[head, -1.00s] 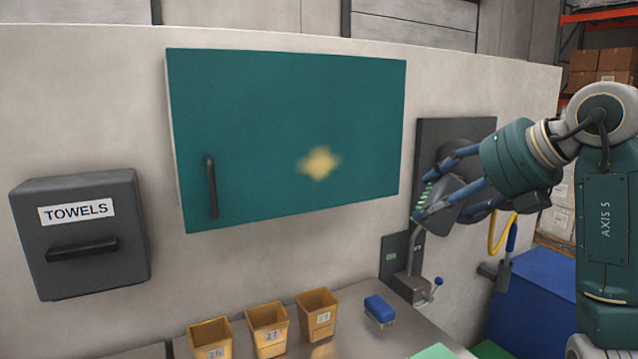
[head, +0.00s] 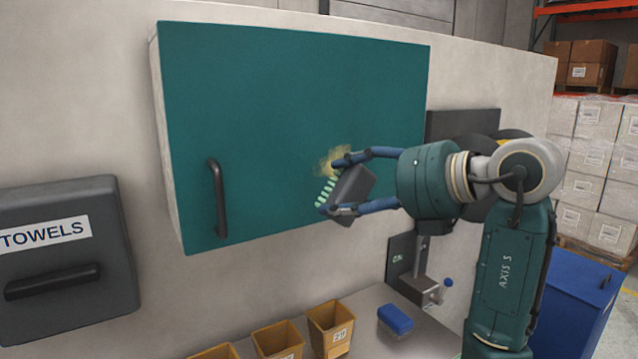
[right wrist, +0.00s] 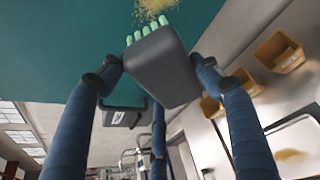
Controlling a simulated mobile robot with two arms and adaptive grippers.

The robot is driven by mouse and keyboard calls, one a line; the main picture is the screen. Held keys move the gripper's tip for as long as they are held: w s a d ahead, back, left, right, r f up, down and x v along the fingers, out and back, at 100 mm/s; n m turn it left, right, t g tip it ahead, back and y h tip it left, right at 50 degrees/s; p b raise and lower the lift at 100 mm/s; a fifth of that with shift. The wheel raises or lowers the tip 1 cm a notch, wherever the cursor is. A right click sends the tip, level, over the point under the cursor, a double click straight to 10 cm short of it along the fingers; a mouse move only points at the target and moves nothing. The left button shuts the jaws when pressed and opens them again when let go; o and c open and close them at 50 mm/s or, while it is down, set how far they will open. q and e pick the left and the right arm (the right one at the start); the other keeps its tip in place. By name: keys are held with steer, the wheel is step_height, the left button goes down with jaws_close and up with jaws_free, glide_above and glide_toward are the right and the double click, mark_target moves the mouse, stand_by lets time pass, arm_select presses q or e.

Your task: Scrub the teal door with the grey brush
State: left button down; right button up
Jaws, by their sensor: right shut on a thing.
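The teal door (head: 270,110) is a wall cabinet front with a dark vertical handle (head: 217,198) at its left side; it looks shut. A yellowish smear (head: 332,160) marks its lower right part. My right gripper (head: 346,184) is shut on the grey brush (head: 352,190), in front of the door beside the smear and partly hiding it. The brush's pale green bristles (head: 325,192) point left in the head view. In the right wrist view the brush (right wrist: 162,65) sits between the fingers, bristles towards the smear (right wrist: 155,8). Whether they touch the door I cannot tell. My left gripper is not in view.
A grey towel dispenser (head: 65,250) hangs at left. A small lever fixture (head: 425,288) is on the wall at right. A blue bin (head: 580,300) stands further right.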

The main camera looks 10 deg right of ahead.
mark_target(333, 179)
steer(key=shift+w+a+r, duration=0.1)
steer(key=shift+w+a, duration=0.2)
steer(key=shift+w, duration=0.25)
steer(key=shift+w+a+r+p, duration=0.1)
steer(key=shift+w+r+p, duration=0.1)
steer(key=shift+w, duration=0.25)
steer(key=shift+w+a+r+p, duration=0.1)
steer(key=shift+w+p, duration=0.05)
steer(key=shift+w, duration=0.3)
steer(key=shift+x, duration=1)
steer(key=shift+w+r, duration=0.2)
steer(key=shift+w, duration=0.2)
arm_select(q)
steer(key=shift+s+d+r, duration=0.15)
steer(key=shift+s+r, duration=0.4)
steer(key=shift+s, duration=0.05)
arm_select(e)
steer(key=shift+w, duration=0.1)
arm_select(q)
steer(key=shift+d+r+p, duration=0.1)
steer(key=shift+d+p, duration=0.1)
steer(key=shift+p, duration=0.1)
arm_select(e)
steer(key=shift+w+a, duration=0.1)
steer(key=shift+w, duration=0.15)
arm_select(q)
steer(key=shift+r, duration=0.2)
arm_select(e)
steer(key=shift+w+a, duration=0.2)
steer(key=shift+w, duration=0.35)
